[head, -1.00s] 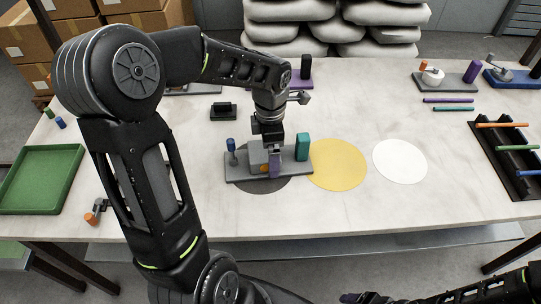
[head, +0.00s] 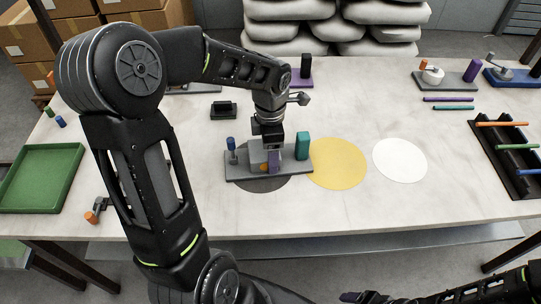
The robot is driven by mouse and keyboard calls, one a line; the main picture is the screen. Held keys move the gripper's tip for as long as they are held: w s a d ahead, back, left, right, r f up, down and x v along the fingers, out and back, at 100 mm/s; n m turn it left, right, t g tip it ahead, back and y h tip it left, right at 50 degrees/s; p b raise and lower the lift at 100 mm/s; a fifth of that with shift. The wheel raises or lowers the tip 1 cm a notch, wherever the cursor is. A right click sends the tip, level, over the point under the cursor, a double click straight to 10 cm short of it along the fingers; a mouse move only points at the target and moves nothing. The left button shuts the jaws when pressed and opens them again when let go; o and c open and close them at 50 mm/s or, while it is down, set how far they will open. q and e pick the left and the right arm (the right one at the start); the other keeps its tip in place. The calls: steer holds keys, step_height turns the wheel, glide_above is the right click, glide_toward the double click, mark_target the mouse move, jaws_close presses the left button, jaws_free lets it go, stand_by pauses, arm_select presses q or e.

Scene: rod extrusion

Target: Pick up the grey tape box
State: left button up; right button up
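A light grey box-like block (head: 257,152) stands on a grey base plate (head: 235,172), which lies over the dark grey disc (head: 262,187). I take this block to be the grey tape box, but its label does not show. My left gripper (head: 274,153) points down at the block's right side, very close to it. A purple piece (head: 275,163) and a small orange piece (head: 264,168) show there. The fingers are mostly hidden, so I cannot tell whether they grip anything. Of my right arm, only parts show at the bottom edge; its gripper (head: 352,297) is barely visible there.
A blue post (head: 231,146) and a teal block (head: 302,146) flank the grey block on the plate. A yellow disc (head: 340,165) and a white disc (head: 400,160) lie clear to the right. A green tray (head: 40,178) is at left, a black rod rack (head: 510,160) at right.

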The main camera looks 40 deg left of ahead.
arm_select(q)
steer(key=c, duration=1.4)
step_height(320, 180, up, 10)
steer(key=shift+r, duration=0.1)
stand_by(0.5)
